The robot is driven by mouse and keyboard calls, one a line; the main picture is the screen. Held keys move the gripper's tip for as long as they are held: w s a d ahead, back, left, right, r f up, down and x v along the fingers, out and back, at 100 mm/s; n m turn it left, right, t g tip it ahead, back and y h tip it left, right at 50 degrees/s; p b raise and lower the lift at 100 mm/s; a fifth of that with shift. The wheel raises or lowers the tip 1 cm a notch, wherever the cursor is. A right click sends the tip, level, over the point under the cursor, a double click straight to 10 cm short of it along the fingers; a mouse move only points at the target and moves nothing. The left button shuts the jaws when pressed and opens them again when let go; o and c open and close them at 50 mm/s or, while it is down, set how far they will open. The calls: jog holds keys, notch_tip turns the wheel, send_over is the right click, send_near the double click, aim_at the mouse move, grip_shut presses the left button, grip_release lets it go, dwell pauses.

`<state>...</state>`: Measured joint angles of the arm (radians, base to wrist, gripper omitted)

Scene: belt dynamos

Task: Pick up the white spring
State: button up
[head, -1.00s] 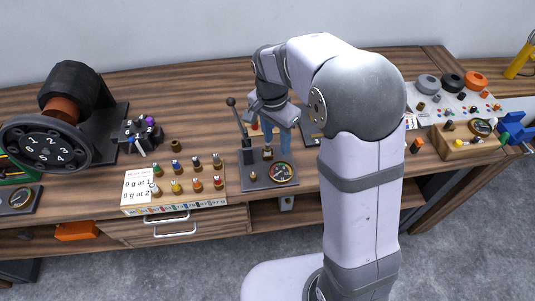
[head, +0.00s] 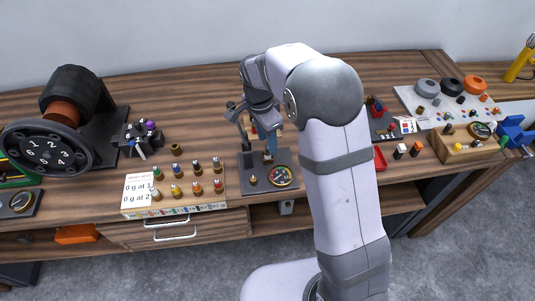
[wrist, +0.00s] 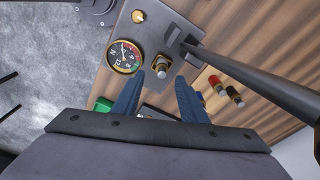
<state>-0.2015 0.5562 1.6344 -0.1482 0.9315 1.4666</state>
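My gripper (head: 270,146) hangs over the lever press (head: 256,180). In the wrist view my two blue fingers (wrist: 160,82) are apart with nothing between their tips. Just beyond the tips, a small brass piece with a pale grey-white top (wrist: 163,65) stands on the press plate. I cannot tell for sure whether this is the white spring. The rack (head: 137,206) left of the press holds several small brass pieces with coloured tops. One at its back right has a pale top (head: 216,163); its colour is too small to be certain.
The press lever (wrist: 235,70) rises close beside my gripper. A round gauge (head: 281,176) sits on the press plate. A dark wheel machine (head: 50,145) stands at the left. A red tray (head: 379,158) and a white board of parts (head: 440,100) are at the right.

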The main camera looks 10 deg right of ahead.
aim_at(267, 148)
jog(key=shift+w+d+f+p, duration=0.1)
jog(key=shift+f+p, duration=0.45)
jog(key=shift+f, duration=0.65)
jog(key=shift+w+d+f+p, duration=0.1)
jog(key=shift+f+p, duration=0.45)
jog(key=shift+f, duration=0.65)
jog(key=shift+a, duration=0.1)
grip_shut()
